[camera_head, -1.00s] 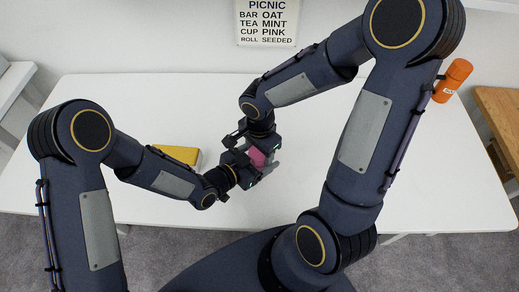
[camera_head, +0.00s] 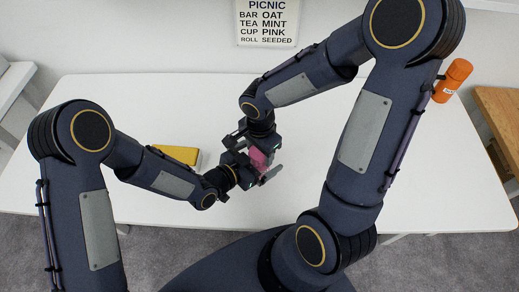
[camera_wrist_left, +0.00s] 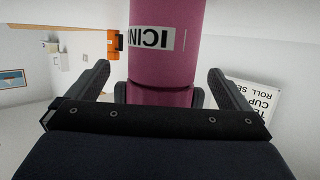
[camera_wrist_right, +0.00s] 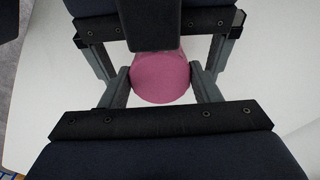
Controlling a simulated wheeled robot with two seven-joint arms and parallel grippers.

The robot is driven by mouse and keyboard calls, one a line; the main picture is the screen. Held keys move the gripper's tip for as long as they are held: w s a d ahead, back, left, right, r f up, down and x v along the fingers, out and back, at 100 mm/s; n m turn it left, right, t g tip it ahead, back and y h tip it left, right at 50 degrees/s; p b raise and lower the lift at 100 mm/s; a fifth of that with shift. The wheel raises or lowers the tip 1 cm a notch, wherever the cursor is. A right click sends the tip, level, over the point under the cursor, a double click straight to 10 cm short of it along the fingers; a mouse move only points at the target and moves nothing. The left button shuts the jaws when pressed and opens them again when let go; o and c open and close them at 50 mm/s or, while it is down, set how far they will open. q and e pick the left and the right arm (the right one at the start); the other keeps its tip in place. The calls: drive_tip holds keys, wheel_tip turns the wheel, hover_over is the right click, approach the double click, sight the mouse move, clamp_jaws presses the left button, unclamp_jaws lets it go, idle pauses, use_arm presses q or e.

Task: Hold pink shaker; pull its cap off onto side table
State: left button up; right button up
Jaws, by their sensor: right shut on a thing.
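The pink shaker (camera_head: 258,157) is held above the white table near the middle of the head view. Its body with a white label fills the upper middle of the left wrist view (camera_wrist_left: 165,62). Its rounded pink end shows in the right wrist view (camera_wrist_right: 160,80). My right gripper (camera_wrist_right: 160,84) is shut on the shaker, a finger on each side; whether it grips cap or body I cannot tell. My left gripper (camera_wrist_left: 165,85) is open around the shaker, with a gap on both sides. The cap cannot be told apart clearly.
A yellow box (camera_head: 178,154) lies on the white table (camera_head: 110,110) behind my left forearm. A wooden side table (camera_head: 500,110) is at the far right. A printed sign (camera_head: 267,22) hangs behind.

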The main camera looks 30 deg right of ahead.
sight(259, 152)
use_arm(q)
drive_tip(key=v, duration=1.2)
use_arm(e)
drive_tip(key=o, duration=1)
drive_tip(key=shift+o, duration=0.2)
drive_tip(key=shift+r, duration=0.1)
wheel_tip(259, 152, up, 8)
drive_tip(key=shift+f, duration=0.15)
use_arm(q)
drive_tip(key=shift+s, duration=0.1)
